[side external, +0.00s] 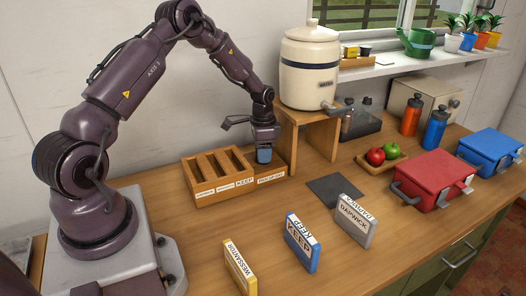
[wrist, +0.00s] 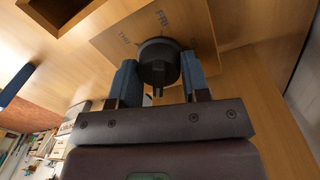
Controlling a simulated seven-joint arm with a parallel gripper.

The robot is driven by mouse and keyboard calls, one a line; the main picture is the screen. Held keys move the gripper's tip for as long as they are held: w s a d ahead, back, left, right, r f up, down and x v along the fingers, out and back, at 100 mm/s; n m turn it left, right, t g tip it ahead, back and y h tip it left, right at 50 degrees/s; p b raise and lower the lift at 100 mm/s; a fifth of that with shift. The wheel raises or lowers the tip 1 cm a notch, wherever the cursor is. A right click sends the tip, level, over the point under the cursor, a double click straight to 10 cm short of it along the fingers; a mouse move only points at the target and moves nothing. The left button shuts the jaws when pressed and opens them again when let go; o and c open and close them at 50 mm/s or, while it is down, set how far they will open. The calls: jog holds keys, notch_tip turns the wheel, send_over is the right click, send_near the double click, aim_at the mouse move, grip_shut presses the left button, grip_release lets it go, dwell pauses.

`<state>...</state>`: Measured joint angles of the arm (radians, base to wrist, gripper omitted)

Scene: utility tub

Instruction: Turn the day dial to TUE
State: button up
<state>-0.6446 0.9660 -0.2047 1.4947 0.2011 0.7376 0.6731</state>
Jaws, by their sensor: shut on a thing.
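The day dial's black round knob (wrist: 158,62) shows in the wrist view, on a wooden panel (wrist: 105,42) with day marks around it. FRI reads beyond the knob and THU to its left; the other marks are hidden or too faint to read. My gripper (wrist: 158,80) has its blue fingers on either side of the knob and is shut on it. I cannot tell which day the knob points to. In the side view my gripper (side external: 264,155) points down at the right end of the slotted wooden box (side external: 222,192); the knob is hidden there.
A wooden stand (side external: 322,135) with a cream water crock (side external: 310,68) is close to my gripper's right. Yellow, blue and grey labelled cases (side external: 301,243) stand at the front. A dark mat (side external: 334,190), fruit tray, and red and blue boxes (side external: 436,182) lie to the right.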

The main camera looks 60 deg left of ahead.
jog(key=o, duration=0.9)
jog(key=r, duration=1.3)
jog(key=shift+w+a, duration=0.1)
jog(key=shift+a, duration=0.2)
